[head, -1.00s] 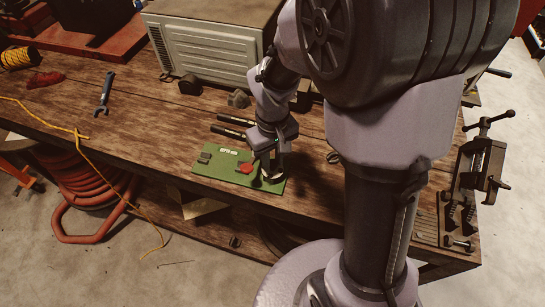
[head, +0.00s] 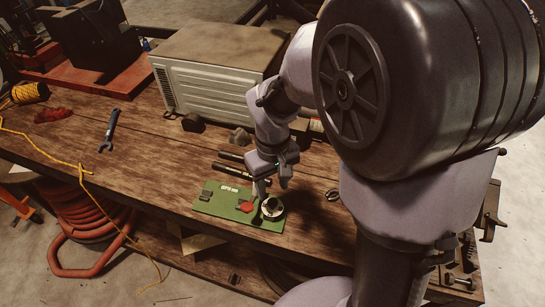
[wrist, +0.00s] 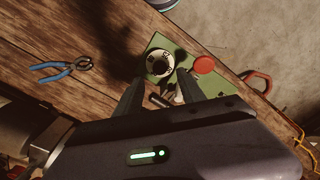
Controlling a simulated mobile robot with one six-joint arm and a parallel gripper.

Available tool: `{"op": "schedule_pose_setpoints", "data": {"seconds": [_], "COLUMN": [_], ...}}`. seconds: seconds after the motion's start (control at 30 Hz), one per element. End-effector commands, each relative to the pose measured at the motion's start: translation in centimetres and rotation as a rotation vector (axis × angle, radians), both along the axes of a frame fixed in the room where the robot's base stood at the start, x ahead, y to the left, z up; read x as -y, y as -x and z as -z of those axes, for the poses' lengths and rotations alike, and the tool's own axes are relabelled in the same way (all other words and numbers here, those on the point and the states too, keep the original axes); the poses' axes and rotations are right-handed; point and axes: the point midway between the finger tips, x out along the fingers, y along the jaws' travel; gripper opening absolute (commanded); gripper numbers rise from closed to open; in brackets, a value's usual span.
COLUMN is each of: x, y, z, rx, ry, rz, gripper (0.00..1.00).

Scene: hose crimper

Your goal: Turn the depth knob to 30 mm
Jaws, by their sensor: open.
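The depth knob (head: 273,207) is a black knob on a pale round dial at the right end of a green panel (head: 214,208). In the wrist view the knob (wrist: 157,63) lies just ahead of my fingertips, with dark marks on its pale ring. The marks are too small to read. My gripper (head: 270,189) is open and empty, above the panel and slightly behind the knob, apart from it. In the wrist view the two fingers of my gripper (wrist: 160,88) stand spread, with the knob beyond the gap.
A red button (head: 246,206) sits on the panel left of the knob; it also shows in the wrist view (wrist: 204,64). Dark-handled tools (head: 229,172) lie behind the panel. Blue-handled pliers (wrist: 62,70) show in the wrist view. A grey machine (head: 212,78) stands at the back.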

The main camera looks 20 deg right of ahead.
Motion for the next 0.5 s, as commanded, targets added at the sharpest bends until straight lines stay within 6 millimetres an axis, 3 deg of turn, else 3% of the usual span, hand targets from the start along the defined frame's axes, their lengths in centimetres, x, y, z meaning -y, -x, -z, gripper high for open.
{"op": "schedule_pose_setpoints", "data": {"seconds": [0.03,0.2,0.4,0.5], "x": [0.0,0.0,0.0,0.0], "y": [-0.1,-0.1,0.0,0.0], "z": [-2.0,-6.7,-10.6,-11.5], "rx": [0.004,0.004,0.002,0.0], "ry": [0.0,0.0,0.001,0.0], "rz": [0.0,0.0,0.0,0.0], "gripper": [0.47,0.47,0.47,0.47]}}
